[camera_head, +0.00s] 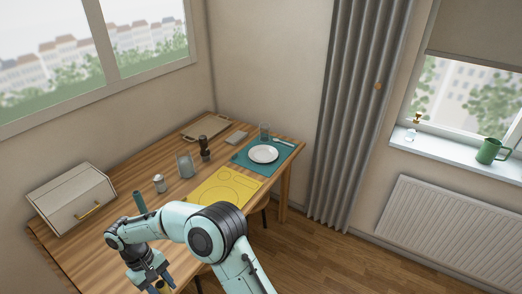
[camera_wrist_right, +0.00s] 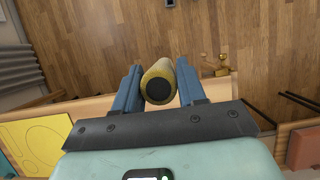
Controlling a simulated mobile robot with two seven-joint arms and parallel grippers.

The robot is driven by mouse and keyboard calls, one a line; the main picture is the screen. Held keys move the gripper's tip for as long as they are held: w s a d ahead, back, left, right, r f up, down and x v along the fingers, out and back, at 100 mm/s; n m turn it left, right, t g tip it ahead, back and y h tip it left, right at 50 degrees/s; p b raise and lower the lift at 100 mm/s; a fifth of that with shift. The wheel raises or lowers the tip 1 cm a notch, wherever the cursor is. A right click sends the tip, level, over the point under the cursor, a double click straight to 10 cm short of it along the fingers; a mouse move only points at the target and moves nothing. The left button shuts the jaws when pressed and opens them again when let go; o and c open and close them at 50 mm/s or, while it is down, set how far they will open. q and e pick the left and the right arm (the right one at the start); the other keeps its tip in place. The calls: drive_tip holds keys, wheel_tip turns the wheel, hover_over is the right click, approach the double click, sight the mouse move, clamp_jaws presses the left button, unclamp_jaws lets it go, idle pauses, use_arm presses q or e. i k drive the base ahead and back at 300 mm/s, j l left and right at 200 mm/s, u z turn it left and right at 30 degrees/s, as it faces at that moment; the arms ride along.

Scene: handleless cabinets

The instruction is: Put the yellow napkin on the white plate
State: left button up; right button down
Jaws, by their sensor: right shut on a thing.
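The white plate (camera_head: 263,155) lies on a teal placemat (camera_head: 244,163) at the far right end of the wooden table. In the head view my right gripper (camera_head: 158,281) is low near the bottom edge, far from the plate and partly cut off. The plate does not show in the wrist view. My left gripper is not in view.
A yellow placemat with drawn outlines (camera_head: 224,188) lies nearer than the plate. A shaker (camera_head: 159,184), a grey upright holder (camera_head: 184,165), a dark mill (camera_head: 204,147), a glass (camera_head: 265,131) and a wooden tray (camera_head: 206,127) stand along the table. A beige box (camera_head: 72,197) is at left.

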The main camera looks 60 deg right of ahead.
sight(263, 155)
drive_tip(key=l+u, duration=0.15)
drive_tip(key=l, duration=0.4)
drive_tip(key=l+u, duration=0.1)
drive_tip(key=l, duration=0.5)
drive_tip(key=k+l+u, duration=0.15)
drive_tip(key=l, duration=0.4)
drive_tip(key=l+u, duration=0.15)
drive_tip(key=l, duration=0.4)
drive_tip(key=k+l+u, duration=0.15)
drive_tip(key=l, duration=0.35)
drive_tip(key=l+u, duration=0.1)
drive_tip(key=l, duration=0.35)
drive_tip(key=k+l+u, duration=0.1)
drive_tip(key=l, duration=0.4)
drive_tip(key=l+u, duration=0.1)
drive_tip(key=l, duration=0.35)
drive_tip(key=k+l, duration=0.15)
drive_tip(key=l, duration=0.3)
drive_tip(key=u, duration=0.05)
